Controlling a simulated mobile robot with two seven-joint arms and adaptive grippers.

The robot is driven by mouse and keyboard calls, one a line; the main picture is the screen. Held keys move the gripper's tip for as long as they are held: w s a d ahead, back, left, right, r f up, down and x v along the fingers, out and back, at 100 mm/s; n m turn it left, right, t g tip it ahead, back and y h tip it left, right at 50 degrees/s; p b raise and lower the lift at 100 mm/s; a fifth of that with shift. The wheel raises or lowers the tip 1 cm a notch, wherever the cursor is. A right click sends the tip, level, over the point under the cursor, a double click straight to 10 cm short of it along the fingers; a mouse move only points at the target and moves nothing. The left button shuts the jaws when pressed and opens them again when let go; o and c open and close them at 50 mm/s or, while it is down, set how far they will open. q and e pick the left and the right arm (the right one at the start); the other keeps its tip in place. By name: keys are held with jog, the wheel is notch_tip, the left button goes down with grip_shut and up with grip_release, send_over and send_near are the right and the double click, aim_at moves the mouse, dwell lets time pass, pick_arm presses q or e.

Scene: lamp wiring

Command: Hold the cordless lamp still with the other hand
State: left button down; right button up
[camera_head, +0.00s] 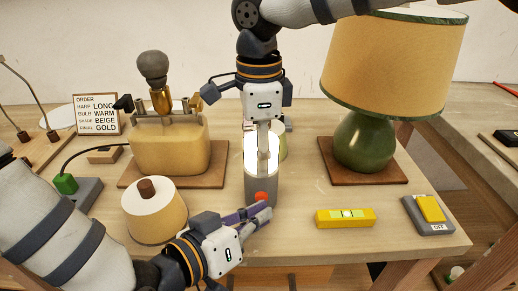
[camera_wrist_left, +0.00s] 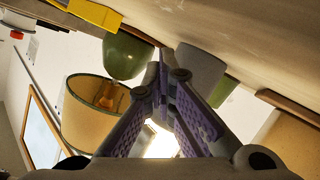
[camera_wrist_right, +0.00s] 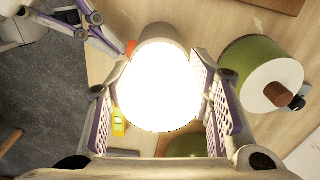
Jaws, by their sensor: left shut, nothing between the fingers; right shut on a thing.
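The cordless lamp (camera_head: 254,189) stands upright near the table's middle, with a grey base, a glowing white upper part and a red button (camera_head: 261,197) low on its front. My right gripper (camera_head: 262,160) comes down from above and is shut on the lamp; the right wrist view shows the glowing part (camera_wrist_right: 162,92) between its fingers. My left gripper (camera_head: 264,209) is shut and empty, its purple fingertips just in front of the lamp's base, near the button. I cannot tell whether they touch it. The grey base (camera_wrist_left: 200,72) also shows beyond the fingertips in the left wrist view.
A green lamp (camera_head: 364,142) with a beige shade stands at the right. A yellow level (camera_head: 345,218) and a switch box (camera_head: 430,212) lie at the front right. A beige shade (camera_head: 155,215) sits left of the left gripper, and a bulb-topped beige lamp body (camera_head: 170,150) stands behind it.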

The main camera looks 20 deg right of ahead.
pick_arm(q)
jog(key=shift+s+a, duration=0.15)
jog(key=shift+s, duration=0.15)
jog(key=shift+s+a, duration=0.25)
jog(key=shift+s, duration=0.75)
jog(key=shift+s+a, duration=0.3)
jog(key=shift+s, duration=0.65)
jog(key=shift+s+a, duration=0.25)
jog(key=shift+s, duration=0.75)
pick_arm(e)
jog(key=o, duration=1.3)
jog(key=shift+o, duration=0.3)
jog(key=shift+r, duration=0.1)
